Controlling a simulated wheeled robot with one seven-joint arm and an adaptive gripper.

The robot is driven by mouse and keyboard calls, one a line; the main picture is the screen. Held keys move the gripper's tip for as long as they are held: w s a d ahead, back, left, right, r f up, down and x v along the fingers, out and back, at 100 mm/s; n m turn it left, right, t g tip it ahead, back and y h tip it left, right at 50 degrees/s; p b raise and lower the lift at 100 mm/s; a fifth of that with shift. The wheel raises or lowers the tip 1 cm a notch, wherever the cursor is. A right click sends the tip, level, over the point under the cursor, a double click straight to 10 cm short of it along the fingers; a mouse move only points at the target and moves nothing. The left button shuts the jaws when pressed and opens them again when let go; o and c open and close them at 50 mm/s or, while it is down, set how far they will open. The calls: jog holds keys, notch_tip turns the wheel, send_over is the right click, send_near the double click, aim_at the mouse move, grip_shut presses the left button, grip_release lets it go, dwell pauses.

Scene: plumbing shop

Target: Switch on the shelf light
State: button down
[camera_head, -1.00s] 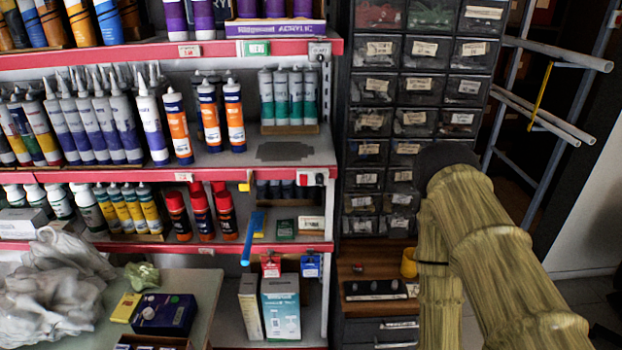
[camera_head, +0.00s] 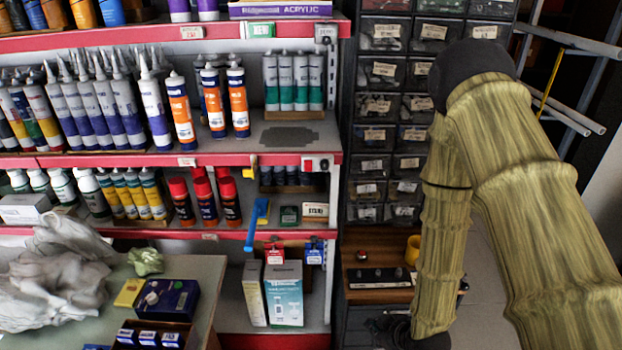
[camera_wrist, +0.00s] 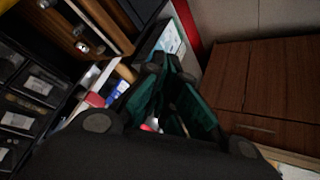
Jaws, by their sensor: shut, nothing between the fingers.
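A small white switch plate with a red part (camera_head: 318,164) sits on the right end of the middle shelf's red front edge (camera_head: 130,160). I cannot tell whether it is on or off. The dark end of my arm, with my gripper (camera_head: 398,330), is low at the bottom of the head view, below and right of the plate and well apart from it. In the wrist view my gripper (camera_wrist: 168,75) shows green-lined fingers, shut and empty. The switch plate cannot be made out in the wrist view.
Tubes and cans crowd the shelves. A blue-handled item (camera_head: 257,222) juts from the lower shelf edge. Small drawers (camera_head: 380,105) stand right of the shelves, above a wooden counter (camera_head: 375,240). A table (camera_head: 205,275) with boxes is at front left.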

aim_at(308, 166)
jog(key=w+a+r+n+t+y, duration=0.1)
jog(key=w+a+r+n+y, duration=0.2)
jog(key=r, duration=0.7)
jog(key=w+a+r+n+t+y, duration=0.2)
jog(key=w+r+n, duration=0.5)
jog(key=r, duration=0.4)
jog(key=w+a+r+n+t+y+b, duration=0.1)
jog(key=w+a+r+n+t+y, duration=0.1)
jog(key=r, duration=0.8)
jog(key=w+a+n+y, duration=0.1)
jog(key=w+a+n, duration=0.1)
jog(key=w+n, duration=0.1)
jog(key=shift+a+r+n+y, duration=0.2)
jog(key=shift+r+n+y, duration=0.15)
jog(key=shift+n, duration=0.45)
jog(key=shift+w, duration=0.1)
jog(key=w+d+p+x, duration=0.1)
jog(key=p+x, duration=0.4)
jog(key=x, duration=0.8)
jog(key=shift+w+d, duration=0.4)
jog(key=shift+d, duration=0.05)
jog(key=shift+f, duration=0.3)
